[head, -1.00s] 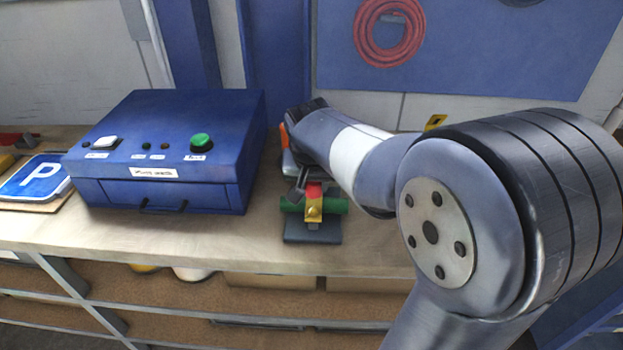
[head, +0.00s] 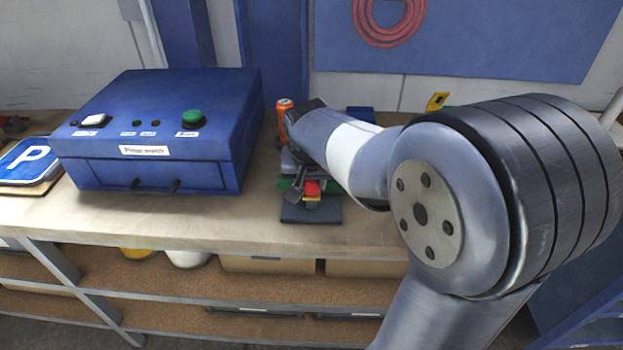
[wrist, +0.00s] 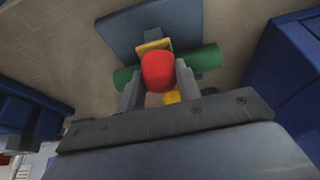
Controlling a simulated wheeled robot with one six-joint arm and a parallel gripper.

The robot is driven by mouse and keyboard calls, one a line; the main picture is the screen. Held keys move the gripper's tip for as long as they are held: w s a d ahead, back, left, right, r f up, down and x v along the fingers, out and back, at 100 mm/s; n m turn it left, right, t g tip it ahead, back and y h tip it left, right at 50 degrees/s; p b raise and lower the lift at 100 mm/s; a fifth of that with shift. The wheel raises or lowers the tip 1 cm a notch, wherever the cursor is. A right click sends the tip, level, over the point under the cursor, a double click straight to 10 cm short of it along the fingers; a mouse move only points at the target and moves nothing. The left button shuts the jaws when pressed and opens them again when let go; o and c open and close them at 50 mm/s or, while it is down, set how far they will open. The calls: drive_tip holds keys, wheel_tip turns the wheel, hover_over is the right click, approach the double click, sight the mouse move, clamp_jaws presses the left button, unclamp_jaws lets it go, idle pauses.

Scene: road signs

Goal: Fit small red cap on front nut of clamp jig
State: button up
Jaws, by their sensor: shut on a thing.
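The small red cap (wrist: 158,70) is between the fingers of my gripper (wrist: 158,85), which is shut on it. In the head view the red cap (head: 312,187) shows at my gripper (head: 307,188), over the front of the clamp jig. The jig has a dark blue-grey base plate (head: 310,214), a green cylinder (head: 333,187) lying across it and a yellow clamp (head: 310,204). In the wrist view parts of the yellow clamp (wrist: 152,46) show beside the cap. The front nut is hidden, and I cannot tell whether the cap touches it.
A blue box (head: 160,130) with a green button stands left of the jig. An orange can (head: 284,106) stands behind the jig, close to my arm. A blue P sign (head: 28,160) lies at the far left. The bench front (head: 200,222) is clear.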

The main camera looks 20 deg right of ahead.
drive_tip(key=shift+f, duration=0.25)
idle(0.3)
drive_tip(key=o, duration=1)
drive_tip(key=v, duration=1)
drive_tip(key=shift+s+r, duration=0.15)
drive_tip(key=shift+r, duration=0.2)
drive_tip(key=x, duration=1)
drive_tip(key=shift+f, duration=0.3)
drive_tip(key=shift+w+r, duration=0.2)
